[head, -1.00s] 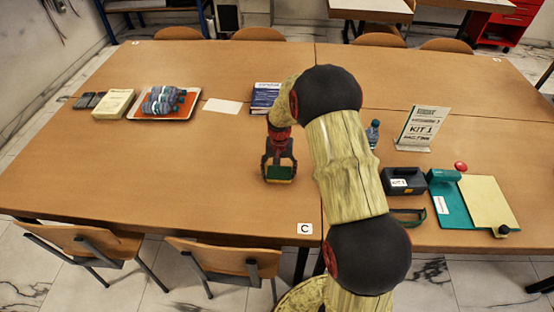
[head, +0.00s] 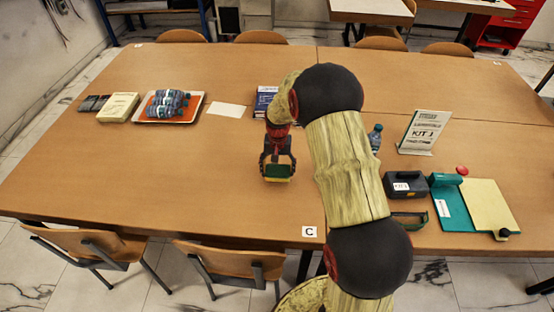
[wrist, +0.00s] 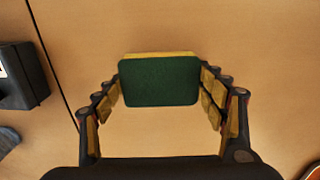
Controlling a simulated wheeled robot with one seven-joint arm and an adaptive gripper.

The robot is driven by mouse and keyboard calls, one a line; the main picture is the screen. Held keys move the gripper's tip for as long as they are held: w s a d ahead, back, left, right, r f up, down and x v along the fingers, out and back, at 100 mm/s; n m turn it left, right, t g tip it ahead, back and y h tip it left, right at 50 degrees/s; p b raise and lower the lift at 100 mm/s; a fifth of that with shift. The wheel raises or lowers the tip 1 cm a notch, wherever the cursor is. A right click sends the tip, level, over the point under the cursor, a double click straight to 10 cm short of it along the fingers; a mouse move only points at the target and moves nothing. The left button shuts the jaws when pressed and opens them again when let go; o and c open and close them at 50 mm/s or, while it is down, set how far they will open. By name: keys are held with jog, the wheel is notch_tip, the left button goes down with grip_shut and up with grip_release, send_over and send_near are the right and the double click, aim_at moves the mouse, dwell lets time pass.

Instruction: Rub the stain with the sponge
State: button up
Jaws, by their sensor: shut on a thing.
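My gripper (head: 277,168) is shut on the sponge (head: 277,179), near the front middle of the wooden table. The sponge has a dark green face and a yellow body. In the wrist view the sponge (wrist: 160,82) sits between both fingers, its green face toward the camera. In the head view it is low over the table or on it; I cannot tell if it touches. No stain shows on the table in either view; my arm hides part of the table.
An orange tray (head: 191,121) with several bottles, a book (head: 118,107) and a white card (head: 226,109) lie at left. A blue book (head: 264,98) is behind my gripper. The front left table is clear.

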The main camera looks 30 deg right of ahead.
jog(key=shift+w+r, duration=0.15)
jog(key=shift+r, duration=0.4)
jog(key=shift+r+p, duration=1.4)
jog(key=shift+r, duration=0.45)
